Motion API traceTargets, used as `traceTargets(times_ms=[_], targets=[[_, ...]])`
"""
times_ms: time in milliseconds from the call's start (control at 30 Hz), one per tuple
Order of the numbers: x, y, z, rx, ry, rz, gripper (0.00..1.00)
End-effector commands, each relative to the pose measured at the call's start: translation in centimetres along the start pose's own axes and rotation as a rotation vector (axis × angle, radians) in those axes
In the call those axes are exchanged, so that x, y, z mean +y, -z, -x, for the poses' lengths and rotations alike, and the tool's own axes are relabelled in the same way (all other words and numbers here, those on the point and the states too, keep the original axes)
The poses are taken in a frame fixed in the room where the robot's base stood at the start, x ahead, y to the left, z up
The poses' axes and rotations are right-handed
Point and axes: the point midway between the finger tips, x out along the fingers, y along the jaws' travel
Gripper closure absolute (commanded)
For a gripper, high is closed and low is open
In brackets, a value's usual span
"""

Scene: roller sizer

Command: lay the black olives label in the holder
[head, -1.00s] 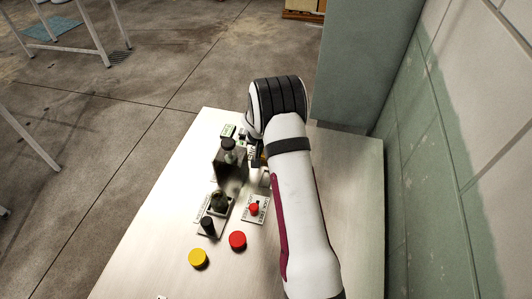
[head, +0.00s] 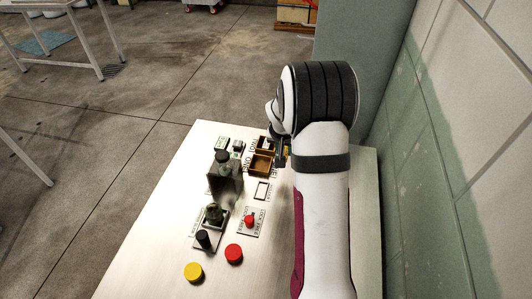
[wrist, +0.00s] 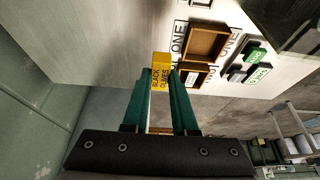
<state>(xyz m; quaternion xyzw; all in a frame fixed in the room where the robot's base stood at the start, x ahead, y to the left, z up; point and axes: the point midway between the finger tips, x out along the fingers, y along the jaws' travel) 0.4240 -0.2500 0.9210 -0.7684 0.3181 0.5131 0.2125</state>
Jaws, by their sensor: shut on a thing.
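My gripper (wrist: 160,82) is shut on the black olives label (wrist: 160,72), a small yellow piece with dark lettering between the green fingertips. The label is held above the metal table. In the head view my gripper (head: 283,153) is just right of the brown trays, largely hidden by my arm. A small white frame with a dark outline (head: 262,190), apparently the holder, lies flat on the table nearer than the trays and looks empty. It is only partly seen at the top edge of the wrist view (wrist: 201,3).
Two brown open trays (wrist: 207,42) lie near the label; the farther one holds a white tag. A grey upright housing (head: 224,180), a black knob (head: 203,239), a red button (head: 234,253) and a yellow button (head: 193,272) stand left and nearer.

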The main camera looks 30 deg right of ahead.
Motion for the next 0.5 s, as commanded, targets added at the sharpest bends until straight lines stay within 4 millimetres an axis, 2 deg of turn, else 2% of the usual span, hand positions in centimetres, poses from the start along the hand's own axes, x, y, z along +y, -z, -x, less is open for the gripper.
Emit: traceTargets(times_ms=[100,233,267,500], targets=[[2.3,0.2,1.4,0.001,-0.001,-0.004,1.0],[2.9,-0.2,2.0,-0.003,-0.003,0.001,1.0],[2.6,-0.6,2.0,-0.004,-0.006,0.003,1.0],[-3.4,-6.2,1.0,-0.003,-0.012,0.009,1.0]])
